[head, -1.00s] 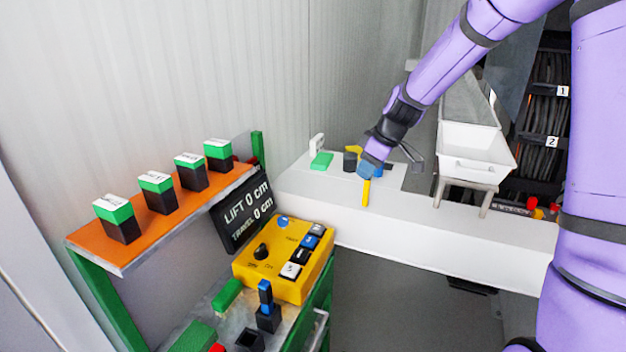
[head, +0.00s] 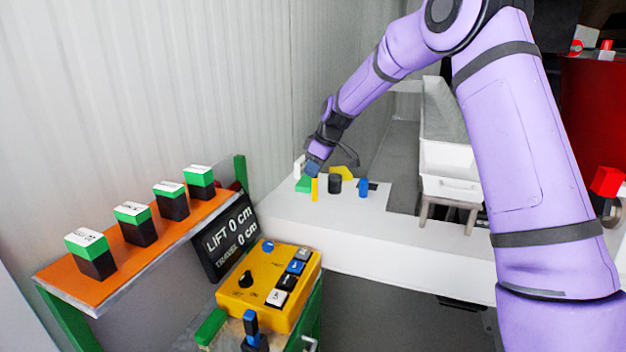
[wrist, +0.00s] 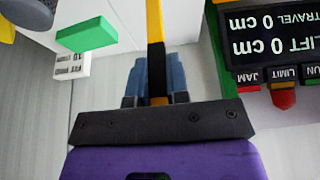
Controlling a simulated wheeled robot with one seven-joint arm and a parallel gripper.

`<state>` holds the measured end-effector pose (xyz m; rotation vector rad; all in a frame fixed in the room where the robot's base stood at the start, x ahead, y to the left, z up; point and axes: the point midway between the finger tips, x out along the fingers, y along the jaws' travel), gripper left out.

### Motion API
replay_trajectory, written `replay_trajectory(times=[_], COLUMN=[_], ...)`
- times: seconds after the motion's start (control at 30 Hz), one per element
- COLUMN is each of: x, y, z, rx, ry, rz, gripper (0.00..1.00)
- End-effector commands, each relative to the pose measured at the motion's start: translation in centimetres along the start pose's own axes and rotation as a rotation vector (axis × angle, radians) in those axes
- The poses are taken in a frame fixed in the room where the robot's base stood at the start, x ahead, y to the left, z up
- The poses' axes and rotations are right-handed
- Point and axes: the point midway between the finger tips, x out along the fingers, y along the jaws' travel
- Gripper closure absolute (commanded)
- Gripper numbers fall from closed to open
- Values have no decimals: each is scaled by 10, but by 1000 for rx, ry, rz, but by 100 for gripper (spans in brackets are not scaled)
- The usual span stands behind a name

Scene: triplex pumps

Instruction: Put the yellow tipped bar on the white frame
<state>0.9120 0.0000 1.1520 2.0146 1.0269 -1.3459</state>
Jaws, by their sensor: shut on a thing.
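My gripper (head: 314,170) is shut on the yellow tipped bar (head: 314,190) above the left part of the white bench. In the head view the bar's yellow lower end points down. In the wrist view the bar (wrist: 157,68) is black in the middle with yellow ends, held between the blue fingers (wrist: 154,80). A small white upright piece (head: 299,167) stands at the bench's back left beside a green block (head: 303,184); it also shows in the wrist view (wrist: 72,65). I cannot tell for sure whether this piece is the white frame.
A black cylinder (head: 335,184), a yellow piece (head: 345,172) and a blue piece (head: 363,188) stand right of the bar. A white tray (head: 450,187) on legs is farther right. At left are an orange shelf (head: 160,232), a display (head: 228,236) and a yellow control box (head: 268,285).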

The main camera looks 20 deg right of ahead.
Motion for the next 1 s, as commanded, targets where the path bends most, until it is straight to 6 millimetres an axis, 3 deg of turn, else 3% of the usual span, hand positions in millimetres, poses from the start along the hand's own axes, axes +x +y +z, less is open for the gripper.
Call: replay_trajectory(times=[0.37, 0.73, 0.77, 0.87, 1.0], x=[32, 35, 36, 35, 35], y=[1, 1, 1, 1, 1], z=[12, 13, 14, 13, 13], rx=[0, 0, 0, 0, 0], ry=[-2, 0, 0, 0, 0], rz=[-1, 1, 0, 0, 0], gripper=[100, 100, 82, 59, 59])
